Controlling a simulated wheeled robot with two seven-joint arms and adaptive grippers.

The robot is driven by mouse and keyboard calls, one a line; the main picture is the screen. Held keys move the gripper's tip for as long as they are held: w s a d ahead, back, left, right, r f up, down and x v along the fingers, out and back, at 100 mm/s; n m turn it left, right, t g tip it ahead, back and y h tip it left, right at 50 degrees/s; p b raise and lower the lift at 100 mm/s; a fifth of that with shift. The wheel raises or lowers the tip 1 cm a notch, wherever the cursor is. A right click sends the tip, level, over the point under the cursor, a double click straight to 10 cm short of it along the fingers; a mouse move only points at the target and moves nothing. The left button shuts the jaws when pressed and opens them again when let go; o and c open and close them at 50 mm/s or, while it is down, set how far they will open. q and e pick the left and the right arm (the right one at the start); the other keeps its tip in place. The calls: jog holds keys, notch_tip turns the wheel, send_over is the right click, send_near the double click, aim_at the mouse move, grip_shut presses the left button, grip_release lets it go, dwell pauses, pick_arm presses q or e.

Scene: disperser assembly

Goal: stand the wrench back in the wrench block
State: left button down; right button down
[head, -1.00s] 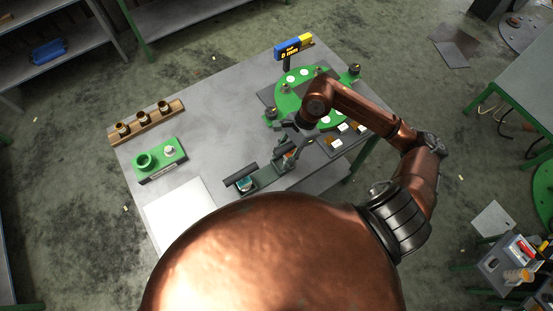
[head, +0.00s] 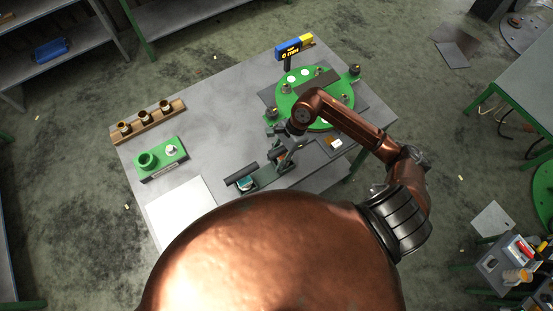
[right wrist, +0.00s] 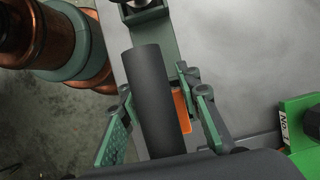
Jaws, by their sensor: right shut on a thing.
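My right gripper (right wrist: 160,120) is shut on a dark grey cylindrical handle, which I take to be the wrench (right wrist: 152,95); the green fingers lie on either side of it. In the head view this gripper (head: 282,152) is over the front middle of the table, small and partly hidden by its own arm. An orange part (right wrist: 182,110) shows behind the handle. The wrench's lower end is hidden, and I cannot tell which fixture is the wrench block. My left gripper is not in view.
A green block (head: 174,163) with a ring and a peg, and a wooden rack (head: 150,121) with three cups, stand at the left. A green round plate (head: 290,101) lies at the back right, beside a blue-yellow sign (head: 290,48). The table's middle left is clear.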

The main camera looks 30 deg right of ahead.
aim_at(284, 148)
jog(key=c, duration=1.4)
grip_release()
jog(key=shift+c, duration=0.2)
jog(key=b+v, duration=0.1)
jog(key=v, duration=1.1)
jog(key=shift+r, duration=0.1)
jog(key=shift+s, duration=0.1)
